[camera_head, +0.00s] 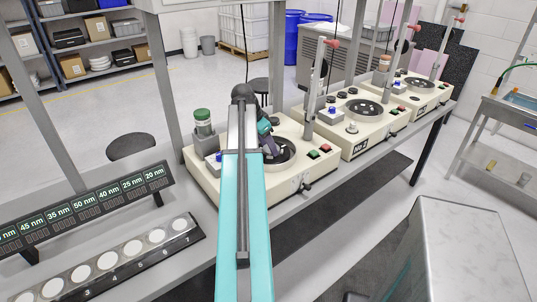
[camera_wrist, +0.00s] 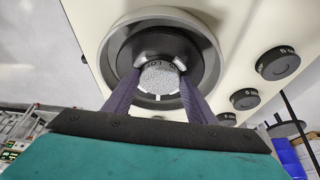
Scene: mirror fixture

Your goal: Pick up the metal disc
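The metal disc (camera_wrist: 160,78) shows in the wrist view as a small, grey, speckled round face in the middle of a black ring (camera_wrist: 206,62). The ring is set in the cream machine. My gripper (camera_wrist: 160,84) has its two dark purple fingers on either side of the disc, with their tips close to its left and right edges. I cannot tell whether they touch it. In the head view, my gripper (camera_head: 267,142) is over the nearest machine's black round plate (camera_head: 284,154), and my arm and gripper hide the disc there.
Two more cream machines (camera_head: 345,119) (camera_head: 418,88) stand farther along the bench. A green-capped jar (camera_head: 203,123) and a blue-topped piece (camera_head: 219,156) are left of my gripper. Black knobs (camera_wrist: 278,63) lie right of the ring. A tray of white discs (camera_head: 108,261) is at lower left.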

